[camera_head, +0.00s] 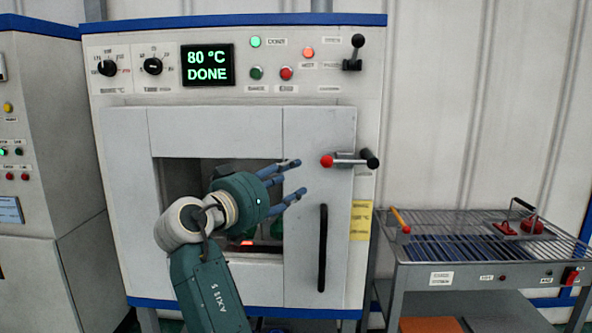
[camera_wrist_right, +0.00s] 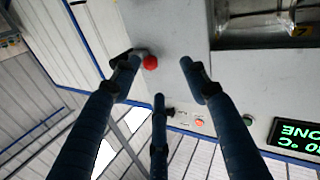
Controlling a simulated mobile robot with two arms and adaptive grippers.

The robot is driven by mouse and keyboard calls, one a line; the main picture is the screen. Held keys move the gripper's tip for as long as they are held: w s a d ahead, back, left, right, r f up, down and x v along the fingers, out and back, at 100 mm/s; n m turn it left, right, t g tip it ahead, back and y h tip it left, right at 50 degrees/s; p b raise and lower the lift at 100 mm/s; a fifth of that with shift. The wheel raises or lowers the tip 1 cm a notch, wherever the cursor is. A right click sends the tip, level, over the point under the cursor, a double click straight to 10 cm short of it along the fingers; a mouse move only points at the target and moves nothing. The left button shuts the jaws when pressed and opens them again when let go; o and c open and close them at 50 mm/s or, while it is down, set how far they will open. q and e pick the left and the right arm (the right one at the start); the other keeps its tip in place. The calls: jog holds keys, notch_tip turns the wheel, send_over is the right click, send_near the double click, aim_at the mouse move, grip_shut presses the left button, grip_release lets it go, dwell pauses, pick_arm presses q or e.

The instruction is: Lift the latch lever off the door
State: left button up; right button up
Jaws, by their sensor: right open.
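The latch lever (camera_head: 345,158) lies roughly level across the right edge of the white oven door (camera_head: 303,230), with a red knob (camera_head: 327,161) at its left end and a black end at its right. My right gripper (camera_head: 299,177) is open and empty, its blue fingers just left of the red knob, apparently in front of the door. In the right wrist view the red knob (camera_wrist_right: 150,63) shows between the spread fingers (camera_wrist_right: 163,70), close to the left finger, which hides part of the lever. I cannot tell whether it touches. My left gripper is not in view.
A black vertical handle (camera_head: 322,248) is on the door below the lever. The panel above shows a display (camera_head: 207,65) reading 80 °C DONE, knobs and a small black lever (camera_head: 354,52). A wire-rack cart (camera_head: 470,247) with red parts stands at right.

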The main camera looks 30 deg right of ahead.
aim_at(323, 162)
jog(key=shift+m+g, duration=0.4)
jog(key=shift+m, duration=0.3)
jog(key=d+p, duration=0.1)
jog(key=d, duration=0.1)
jog(key=d+r, duration=0.1)
jog(key=d, duration=0.1)
jog(key=d+r+p, duration=0.1)
jog(key=d, duration=0.2)
jog(key=shift+w+r+p, duration=0.1)
jog(key=shift+w+p, duration=0.2)
jog(key=shift+w, duration=0.1)
jog(key=p+x, duration=0.1)
jog(key=x, duration=0.2)
jog(key=shift+w, duration=0.15)
jog(key=shift+w+d, duration=0.2)
jog(key=shift+d, duration=0.3)
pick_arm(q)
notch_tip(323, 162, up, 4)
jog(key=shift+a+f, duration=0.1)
pick_arm(e)
grip_shut()
